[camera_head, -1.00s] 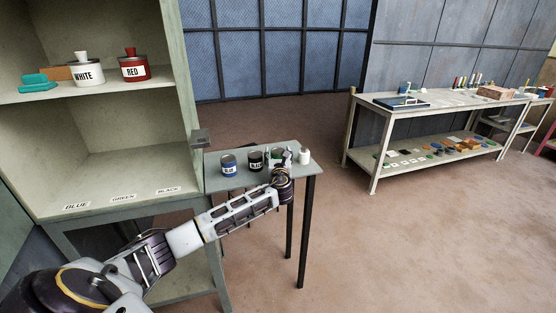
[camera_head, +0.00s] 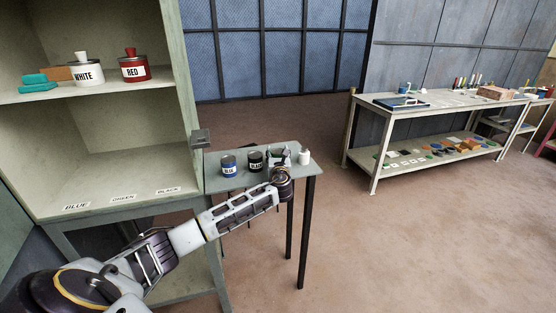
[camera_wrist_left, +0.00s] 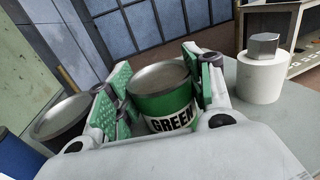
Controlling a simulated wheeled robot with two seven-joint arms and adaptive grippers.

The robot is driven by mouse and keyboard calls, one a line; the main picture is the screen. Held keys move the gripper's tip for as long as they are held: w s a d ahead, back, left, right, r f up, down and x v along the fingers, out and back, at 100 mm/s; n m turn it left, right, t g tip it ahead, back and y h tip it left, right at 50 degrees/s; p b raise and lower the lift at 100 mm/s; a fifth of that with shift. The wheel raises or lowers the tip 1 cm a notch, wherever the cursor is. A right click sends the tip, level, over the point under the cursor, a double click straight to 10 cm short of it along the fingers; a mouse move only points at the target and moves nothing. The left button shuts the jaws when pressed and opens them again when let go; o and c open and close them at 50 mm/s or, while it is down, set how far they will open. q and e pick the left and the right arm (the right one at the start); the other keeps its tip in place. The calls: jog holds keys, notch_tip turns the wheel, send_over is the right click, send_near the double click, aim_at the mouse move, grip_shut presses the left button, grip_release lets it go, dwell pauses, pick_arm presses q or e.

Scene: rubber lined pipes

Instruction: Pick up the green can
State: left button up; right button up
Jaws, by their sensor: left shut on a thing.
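The green can (camera_wrist_left: 162,95), labelled GREEN, stands upright between the green-padded fingers of my left gripper (camera_wrist_left: 160,88) in the left wrist view. The gripper is shut on it. In the head view my left gripper (camera_head: 279,158) is over the small grey table (camera_head: 237,180) and hides most of the can. I cannot tell whether the can is touching the tabletop. My right gripper is not in view.
A blue can (camera_head: 228,165) and a black can (camera_head: 255,161) stand left of my gripper. A white bottle (camera_head: 304,157) stands close on its right. A shelf at left holds white (camera_head: 88,71) and red (camera_head: 134,68) cans above floor labels BLUE, GREEN, BLACK.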

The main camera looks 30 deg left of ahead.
aim_at(278, 151)
pick_arm(q)
jog(key=shift+c, duration=0.6)
jog(key=shift+r, duration=0.1)
jog(key=shift+r, duration=0.8)
notch_tip(278, 151, up, 7)
jog(key=shift+p, duration=0.6)
jog(key=shift+r, duration=0.65)
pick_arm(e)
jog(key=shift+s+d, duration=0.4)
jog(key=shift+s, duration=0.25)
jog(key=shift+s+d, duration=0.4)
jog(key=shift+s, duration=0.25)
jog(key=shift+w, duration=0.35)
